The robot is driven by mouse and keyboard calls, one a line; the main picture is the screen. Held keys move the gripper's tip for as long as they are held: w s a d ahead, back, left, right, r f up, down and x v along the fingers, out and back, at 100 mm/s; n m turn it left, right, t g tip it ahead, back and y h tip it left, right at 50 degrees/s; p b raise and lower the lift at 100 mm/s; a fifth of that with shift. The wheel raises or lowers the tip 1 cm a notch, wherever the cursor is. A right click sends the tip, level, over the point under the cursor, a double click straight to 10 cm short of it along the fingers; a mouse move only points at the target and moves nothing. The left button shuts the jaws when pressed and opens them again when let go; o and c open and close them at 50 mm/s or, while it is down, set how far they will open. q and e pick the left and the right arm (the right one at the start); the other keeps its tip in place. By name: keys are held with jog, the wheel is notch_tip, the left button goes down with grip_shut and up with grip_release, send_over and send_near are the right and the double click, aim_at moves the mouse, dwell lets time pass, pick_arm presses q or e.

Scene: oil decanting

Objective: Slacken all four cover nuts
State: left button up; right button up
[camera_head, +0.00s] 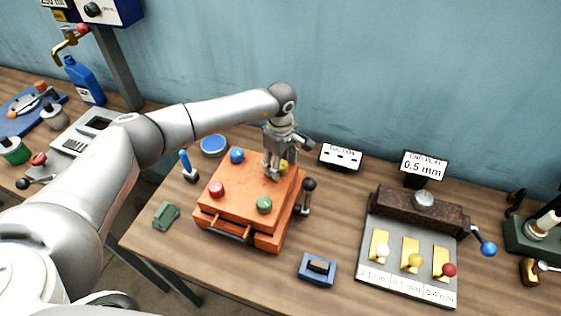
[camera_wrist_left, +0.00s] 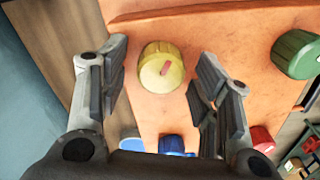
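An orange box with a flat orange cover (camera_head: 240,190) stands on the wooden bench. The cover carries a blue nut (camera_head: 237,156), a yellow nut (camera_head: 284,167), a red nut (camera_head: 216,189) and a green nut (camera_head: 264,205), one near each corner. My left gripper (camera_head: 272,172) points down over the yellow nut's corner and partly hides it. In the left wrist view the yellow nut (camera_wrist_left: 161,67), with a red mark on top, lies between the open fingers, with gaps on both sides. The green nut (camera_wrist_left: 296,54), red nut (camera_wrist_left: 262,138) and blue nut (camera_wrist_left: 171,144) also show there. My right gripper is not in view.
A black-knobbed lever (camera_head: 309,186) stands at the box's right side, near my left gripper. A blue-knobbed lever (camera_head: 185,162) and a round blue-topped dish (camera_head: 213,145) are to its left. A blue block (camera_head: 318,268) lies in front, and a grey gauge stand (camera_head: 410,265) stands right.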

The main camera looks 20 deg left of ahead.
pick_arm(q)
jog(key=c, duration=0.9)
jog(key=shift+f+n+b, duration=0.2)
jog(key=shift+n+b, duration=1.5)
jog(key=shift+b, duration=0.15)
jog(key=n+b, duration=0.3)
jog(key=shift+r+n, duration=0.1)
jog(key=shift+n, duration=0.2)
jog(key=n+b, duration=0.2)
jog(key=n, duration=0.1)
jog(key=shift+s+n+b, duration=0.1)
jog(key=shift+n+b, duration=0.2)
jog(key=n+b, duration=0.3)
jog(key=n, duration=0.3)
jog(key=shift+d+r+b, duration=0.1)
jog(key=shift+b, duration=0.3)
jog(key=n+b, duration=0.1)
jog(key=n, duration=0.3)
jog(key=shift+d+n+b, duration=0.1)
jog(key=shift+n+b, duration=0.2)
jog(key=shift+b, duration=0.1)
jog(key=shift+r+n+b, duration=0.15)
jog(key=shift+n+b, duration=0.3)
jog(key=shift+n, duration=0.95)
